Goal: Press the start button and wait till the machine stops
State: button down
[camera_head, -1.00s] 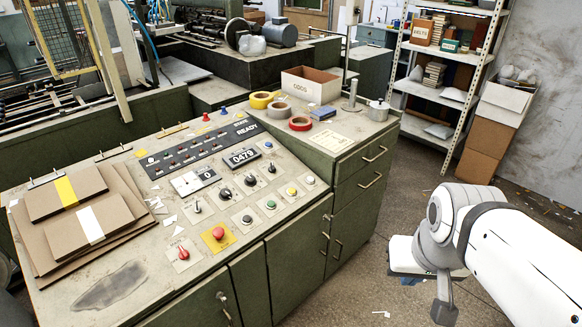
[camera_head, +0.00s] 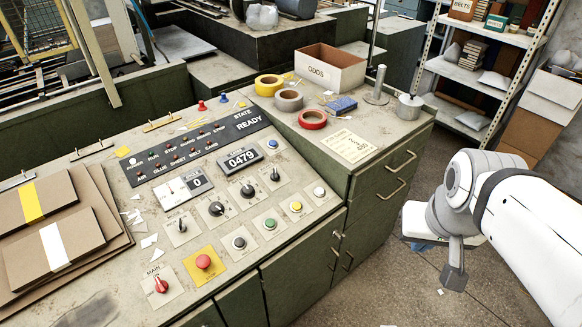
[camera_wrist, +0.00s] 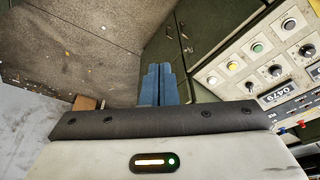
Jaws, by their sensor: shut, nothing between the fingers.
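The control panel (camera_head: 115,205) has a row of push buttons: a green button (camera_head: 270,223), a dark one (camera_head: 239,242), a yellow one (camera_head: 296,206) and a white one (camera_head: 319,191). A red button (camera_head: 203,261) sits on a yellow plate. Small button labels are unreadable. The state display (camera_head: 246,122) reads READY and a counter (camera_head: 241,158) reads 0479. In the wrist view, my gripper (camera_wrist: 158,70) has its blue fingers together and empty, apart from the panel. The green button shows there at the right (camera_wrist: 258,47). In the head view, my arm is right of the cabinet.
A red MAIN switch (camera_head: 161,285) and several black knobs share the panel. Stacked boards (camera_head: 50,225) lie at left. Tape rolls (camera_head: 289,100), an ODDS box (camera_head: 333,71) and a metal can (camera_head: 409,107) stand behind. A shelf (camera_head: 470,75) is at back right. The floor beside the cabinet is mostly clear.

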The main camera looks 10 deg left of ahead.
jog(key=w+a+f+n+t+b, duration=0.25)
jog(key=w+f+n, duration=0.2)
jog(key=w, duration=0.65)
jog(key=n+y+b, duration=0.4)
jog(key=n+y, duration=0.6)
jog(key=n, duration=0.7)
send_over(270, 223)
jog(key=s+d, duration=0.2)
jog(key=d, duration=0.2)
notch_tip(270, 223, down, 13)
jog(key=shift+s+a+f, duration=0.15)
jog(key=shift+s+a, duration=0.05)
jog(key=shift+a, duration=0.05)
jog(key=shift+f, duration=0.15)
jog(key=f+b, duration=0.2)
jog(key=a+f+b, duration=0.1)
jog(key=f+b, duration=0.1)
jog(key=f, duration=0.1)
jog(key=w+f+b, duration=0.1)
jog(key=f+b, duration=0.1)
jog(key=shift+w+a+f, duration=0.1)
jog(key=shift+a+f, duration=0.05)
jog(key=shift+f, duration=0.15)
jog(key=shift+w+a+f+b, duration=0.1)
jog(key=shift+a+f+b, duration=0.05)
jog(key=shift+f+b, duration=0.2)
